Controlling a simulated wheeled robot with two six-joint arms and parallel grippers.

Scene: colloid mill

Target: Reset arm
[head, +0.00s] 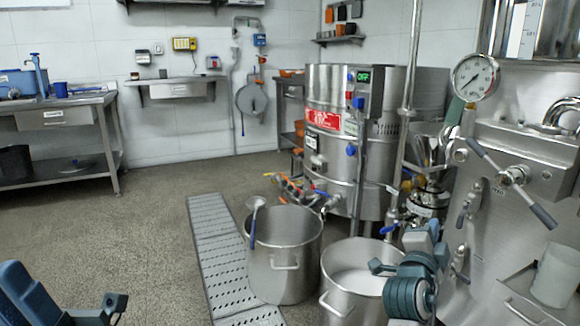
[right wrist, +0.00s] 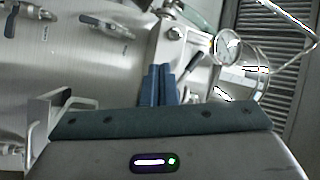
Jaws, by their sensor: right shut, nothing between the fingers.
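My right gripper (head: 428,240) is raised in front of the steel machine at the right, above and right of the open pot. In the right wrist view its two blue fingers (right wrist: 158,85) are together with nothing between them. Steel machine panels and a lever handle show behind the fingers. The head view shows blue and dark parts of my left arm at the bottom left corner. The left gripper (head: 115,305) is only partly seen there, and its jaws cannot be made out.
Two open steel pots, one (head: 285,262) with a ladle (head: 254,212) and one (head: 350,285) nearer, stand by a perforated floor grate (head: 220,255). The round steel tank (head: 325,130) is behind them. A pressure gauge (head: 475,78) tops the right machine. The left floor is clear.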

